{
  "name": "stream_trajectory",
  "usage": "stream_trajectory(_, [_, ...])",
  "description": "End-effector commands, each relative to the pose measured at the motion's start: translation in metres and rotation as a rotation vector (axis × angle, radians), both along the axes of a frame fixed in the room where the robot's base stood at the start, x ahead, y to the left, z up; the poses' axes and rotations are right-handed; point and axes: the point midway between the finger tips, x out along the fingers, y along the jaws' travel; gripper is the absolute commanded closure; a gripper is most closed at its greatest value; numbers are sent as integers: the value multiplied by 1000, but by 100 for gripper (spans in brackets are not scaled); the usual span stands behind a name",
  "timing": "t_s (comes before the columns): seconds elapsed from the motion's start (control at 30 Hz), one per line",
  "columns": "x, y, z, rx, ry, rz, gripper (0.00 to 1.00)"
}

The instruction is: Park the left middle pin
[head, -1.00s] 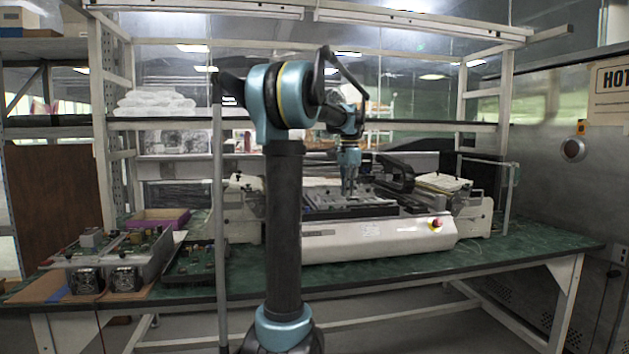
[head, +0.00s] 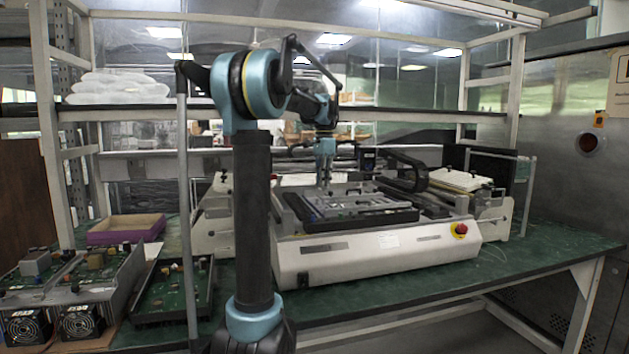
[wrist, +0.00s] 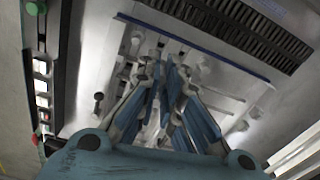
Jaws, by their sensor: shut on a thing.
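My gripper (head: 325,188) points down over the left rear part of the grey fixture plate (head: 362,210) on the white machine (head: 378,248). In the wrist view its blue and grey fingers (wrist: 166,66) are close together over the plate (wrist: 222,88). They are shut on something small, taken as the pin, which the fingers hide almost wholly. I cannot tell whether it touches the plate. A dark round pin head (wrist: 98,97) stands apart, left of the fingers in the wrist view.
A black cable chain (head: 408,172) stands right of the gripper. A red knob (head: 460,230) is on the machine's front. Circuit boards with fans (head: 70,290) and a purple tray (head: 126,229) lie on the left of the green bench (head: 560,258). Shelf posts frame the bench.

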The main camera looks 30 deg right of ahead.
Motion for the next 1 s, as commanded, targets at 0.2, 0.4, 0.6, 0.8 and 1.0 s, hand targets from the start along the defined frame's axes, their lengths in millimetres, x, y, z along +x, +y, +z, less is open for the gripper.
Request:
stream_trajectory(0.2, [1, 1, -4, 0, 0, 2, 100])
stream_trajectory(0.4, [3, 5, -13, 0, 0, 7, 100])
stream_trajectory(0.6, [4, 6, -23, 0, 0, 10, 100])
stream_trajectory(0.8, [4, 6, -33, 0, 0, 10, 100])
stream_trajectory(1.0, [4, 6, -42, 0, 0, 10, 100])
